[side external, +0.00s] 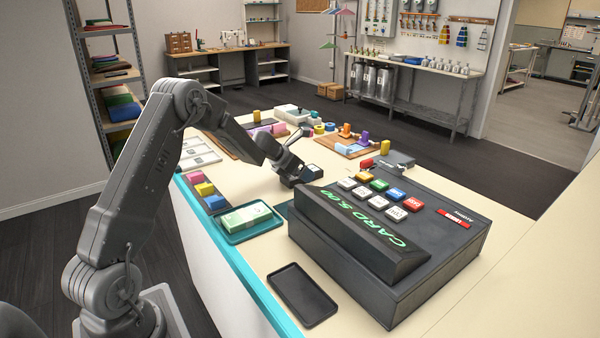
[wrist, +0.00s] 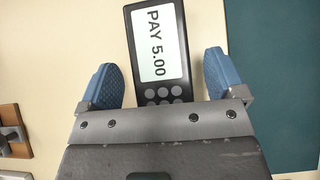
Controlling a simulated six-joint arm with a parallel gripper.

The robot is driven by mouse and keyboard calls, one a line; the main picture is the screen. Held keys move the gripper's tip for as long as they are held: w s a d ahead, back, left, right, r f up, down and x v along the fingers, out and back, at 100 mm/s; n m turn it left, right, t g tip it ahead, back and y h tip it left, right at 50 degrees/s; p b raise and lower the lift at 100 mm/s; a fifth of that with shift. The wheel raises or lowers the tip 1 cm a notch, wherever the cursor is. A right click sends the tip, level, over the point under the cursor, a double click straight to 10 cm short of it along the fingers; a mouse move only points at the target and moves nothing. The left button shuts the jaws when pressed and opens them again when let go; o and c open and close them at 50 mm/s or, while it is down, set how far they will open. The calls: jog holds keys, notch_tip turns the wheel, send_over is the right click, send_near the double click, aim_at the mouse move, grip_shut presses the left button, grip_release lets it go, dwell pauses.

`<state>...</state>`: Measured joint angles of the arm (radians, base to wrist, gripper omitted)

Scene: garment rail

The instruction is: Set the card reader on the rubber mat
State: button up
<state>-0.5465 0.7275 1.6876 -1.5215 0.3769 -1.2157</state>
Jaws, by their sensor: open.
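The card reader (wrist: 158,50) is a black handset with a pale screen reading "PAY 5.00" and round grey keys. In the wrist view it lies between the two blue fingers of my gripper (wrist: 158,75), with a gap on each side. My gripper is open and not holding it. In the side view my gripper (side external: 301,176) is low over the counter behind the cash register, and I cannot clearly make out the reader there. A flat dark teal mat (wrist: 275,70) lies right of the reader in the wrist view, apart from it.
The large dark cash register (side external: 385,245) stands close in front of my gripper. A teal tray with banknotes (side external: 248,219) and an empty black tray (side external: 302,295) lie near the counter's front edge. Coloured blocks and boards crowd the far counter.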

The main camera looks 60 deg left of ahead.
jog(key=v, duration=1)
jog(key=s+d+r+m+h, duration=0.2)
jog(key=d+r+m, duration=0.55)
jog(key=d, duration=0.35)
jog(key=s+d+r+m+g, duration=0.1)
jog(key=s+d+r+m, duration=0.1)
jog(key=s+d+m, duration=0.6)
jog(key=s+d+r+m+g, duration=0.1)
jog(key=s+d+m+g, duration=0.1)
jog(key=s+d+m, duration=0.6)
jog(key=d+m, duration=0.2)
jog(key=m, duration=0.1)
jog(key=shift+s+d+r+m, duration=0.25)
jog(key=shift+d+r+m, duration=0.1)
jog(key=shift+d, duration=0.05)
jog(key=shift+o, duration=0.3)
jog(key=s+d+f+m+y, duration=0.1)
jog(key=s+f+m, duration=0.1)
jog(key=s+m, duration=0.6)
jog(key=shift+s+y, duration=0.4)
jog(key=shift+s, duration=0.1)
jog(key=shift+s+m, duration=0.2)
jog(key=shift+m, duration=0.3)
